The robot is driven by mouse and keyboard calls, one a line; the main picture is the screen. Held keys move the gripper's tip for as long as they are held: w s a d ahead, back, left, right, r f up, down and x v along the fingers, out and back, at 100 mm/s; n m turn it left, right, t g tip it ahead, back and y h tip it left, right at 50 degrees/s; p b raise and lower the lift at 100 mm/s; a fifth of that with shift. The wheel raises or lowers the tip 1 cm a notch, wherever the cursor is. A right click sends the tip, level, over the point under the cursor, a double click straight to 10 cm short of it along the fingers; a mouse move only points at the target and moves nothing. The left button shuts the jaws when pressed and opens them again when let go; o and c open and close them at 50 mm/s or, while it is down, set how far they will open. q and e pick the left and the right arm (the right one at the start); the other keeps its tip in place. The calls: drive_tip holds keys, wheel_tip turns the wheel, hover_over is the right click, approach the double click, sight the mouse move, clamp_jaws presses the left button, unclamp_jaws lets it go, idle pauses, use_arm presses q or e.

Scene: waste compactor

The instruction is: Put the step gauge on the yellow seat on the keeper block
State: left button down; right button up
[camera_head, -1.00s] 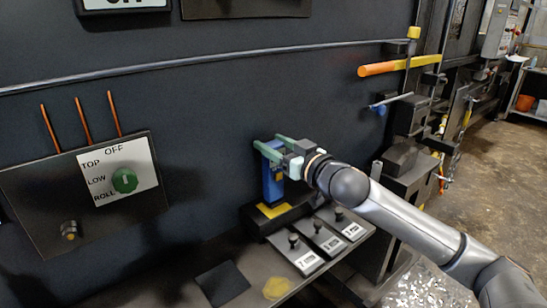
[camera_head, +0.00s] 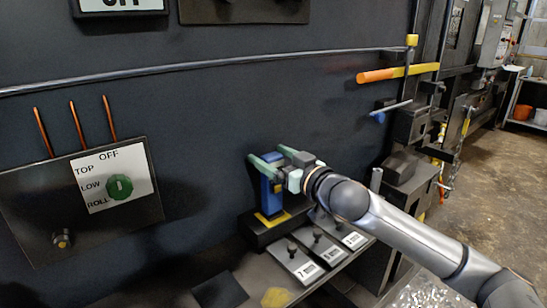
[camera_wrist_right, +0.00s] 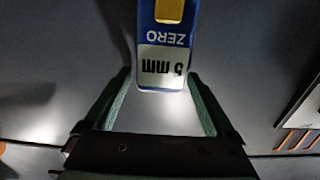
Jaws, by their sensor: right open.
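The step gauge (camera_head: 270,196) is a blue upright piece with yellow on it. It stands on the yellow seat (camera_head: 262,219) on top of the black keeper block (camera_head: 255,232), and looks upright. In the right wrist view the gauge (camera_wrist_right: 165,62) shows a white "5 mm" label, the word ZERO and a yellow part. My right gripper (camera_head: 280,160) is open, its green fingers on either side of the gauge's upper part. In the wrist view a gap shows between the gauge and each finger (camera_wrist_right: 160,100). My left gripper is out of view.
Several labelled plates with black knobs (camera_head: 297,262) lie right of the block. A panel with a green dial (camera_head: 119,187) is on the left. A dark square (camera_head: 220,290) lies at the front.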

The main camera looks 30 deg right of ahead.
drive_tip(key=shift+r, duration=0.2)
drive_tip(key=shift+s+d+f, duration=0.1)
drive_tip(key=shift+s+f, duration=0.15)
drive_tip(key=shift+s, duration=0.35)
drive_tip(key=s+b, duration=0.1)
drive_tip(key=s, duration=0.1)
drive_tip(key=shift+s, duration=0.35)
drive_tip(key=s, duration=0.8)
drive_tip(key=shift+d+r, duration=0.2)
drive_tip(key=shift+d, duration=0.15)
